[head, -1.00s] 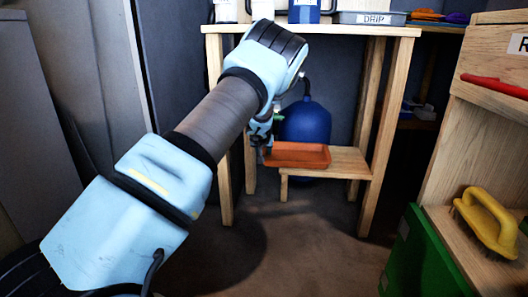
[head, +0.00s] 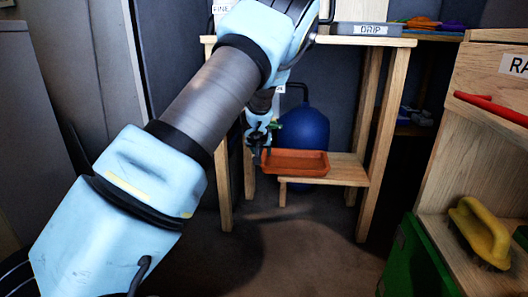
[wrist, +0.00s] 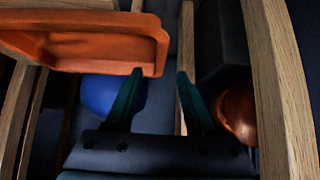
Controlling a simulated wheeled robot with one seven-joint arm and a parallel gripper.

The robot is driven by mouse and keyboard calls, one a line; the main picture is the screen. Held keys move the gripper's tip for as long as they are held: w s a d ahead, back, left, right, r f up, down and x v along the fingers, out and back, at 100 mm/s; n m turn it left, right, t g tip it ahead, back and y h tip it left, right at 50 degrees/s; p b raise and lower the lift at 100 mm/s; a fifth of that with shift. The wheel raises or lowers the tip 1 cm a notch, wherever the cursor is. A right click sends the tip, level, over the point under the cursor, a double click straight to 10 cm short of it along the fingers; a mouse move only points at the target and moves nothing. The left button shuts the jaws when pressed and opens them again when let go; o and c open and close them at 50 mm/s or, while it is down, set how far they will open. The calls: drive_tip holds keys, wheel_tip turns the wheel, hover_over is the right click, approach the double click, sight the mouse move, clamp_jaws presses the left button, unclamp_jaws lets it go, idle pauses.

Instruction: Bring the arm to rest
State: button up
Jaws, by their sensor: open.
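My arm reaches from the lower left toward the wooden stand in the head view. My gripper (head: 258,150) hangs at the left end of an orange tray (head: 296,169), which sits on the stand's low step. In the wrist view the two dark green fingers of my gripper (wrist: 160,75) are apart, with nothing between them. The orange tray (wrist: 95,55) fills the upper left there, close to the left fingertip. I cannot tell whether they touch.
The wooden stand (head: 365,130) has legs around my gripper. A blue rounded vessel (head: 306,128) stands behind the tray, and a grey DRIP tray (head: 366,29) is on top. A shelf with a yellow brush (head: 480,232) and a green bin (head: 415,265) is at right. Floor in front is clear.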

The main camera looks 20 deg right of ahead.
drive_tip(key=shift+a+r, duration=0.2)
drive_tip(key=shift+r, duration=1)
wheel_tip(320, 180, down, 4)
drive_tip(key=b, duration=0.3)
drive_tip(key=shift+a, duration=0.1)
drive_tip(key=s+a+r+n+g+y+p, duration=0.1)
drive_tip(key=s+a+r+n+y+p, duration=0.3)
drive_tip(key=a, duration=0.7)
drive_tip(key=s+a+r+h+p, duration=0.1)
drive_tip(key=s+a+r+p, duration=0.1)
drive_tip(key=a+r, duration=0.6)
drive_tip(key=s+a+r+g+p, duration=0.35)
drive_tip(key=s+a, duration=0.35)
drive_tip(key=s, duration=0.5)
drive_tip(key=s+a+r+g+p, duration=0.2)
drive_tip(key=s+a+r+p, duration=0.15)
drive_tip(key=s+a, duration=0.55)
wheel_tip(320, 180, up, 37)
drive_tip(key=s+d+p, duration=0.2)
drive_tip(key=p, duration=3.5)
drive_tip(key=shift+s+y+p, duration=0.3)
drive_tip(key=shift+s+p, duration=0.05)
drive_tip(key=shift+s, duration=0.05)
